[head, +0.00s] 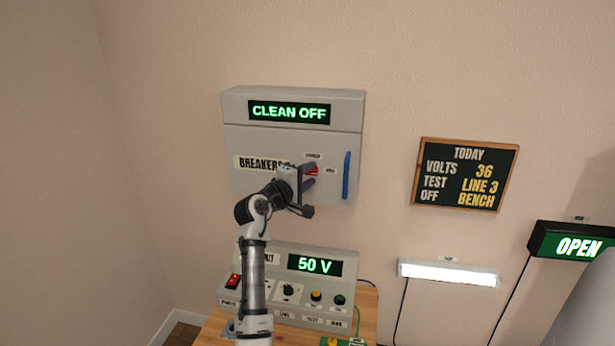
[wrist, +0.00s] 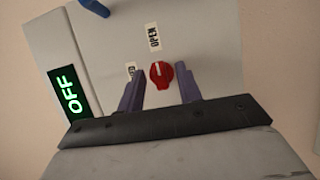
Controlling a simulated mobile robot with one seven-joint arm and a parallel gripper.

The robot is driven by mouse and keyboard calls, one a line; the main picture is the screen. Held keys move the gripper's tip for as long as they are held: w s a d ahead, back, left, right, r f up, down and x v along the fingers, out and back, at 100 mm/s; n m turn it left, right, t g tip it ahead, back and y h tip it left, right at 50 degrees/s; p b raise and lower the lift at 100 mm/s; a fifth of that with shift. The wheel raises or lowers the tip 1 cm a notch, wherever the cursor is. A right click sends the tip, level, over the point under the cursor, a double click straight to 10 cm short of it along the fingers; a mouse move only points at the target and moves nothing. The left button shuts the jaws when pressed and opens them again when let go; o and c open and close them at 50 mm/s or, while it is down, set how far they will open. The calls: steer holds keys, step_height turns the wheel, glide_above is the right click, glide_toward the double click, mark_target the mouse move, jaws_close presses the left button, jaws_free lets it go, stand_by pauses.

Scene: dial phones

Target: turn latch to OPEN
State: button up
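The latch is a red round knob (wrist: 161,76) with a short white mark on the front of the grey breaker cabinet (head: 340,112). In the wrist view its mark runs roughly upright, near the side of the OPEN label (wrist: 153,37). A second label (wrist: 131,70) is partly hidden by a finger. In the head view a bit of the red latch (head: 312,171) shows between the fingers. My gripper (head: 309,177) is at the cabinet front; in the wrist view its two purple fingers (wrist: 160,88) are apart, one on each side of the latch, with gaps visible.
A blue door handle (head: 347,175) stands out right of the latch. Below is a grey control panel (head: 270,255) reading 50 V, with a switch, dial and buttons. The cabinet display (head: 289,112) reads CLEAN OFF. A chalkboard (head: 465,174) and lit OPEN sign (head: 575,246) are at right.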

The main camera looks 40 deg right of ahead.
steer(key=b+v, duration=0.2)
steer(key=v, duration=1.2)
steer(key=shift+b, duration=0.35)
steer(key=shift+r, duration=0.1)
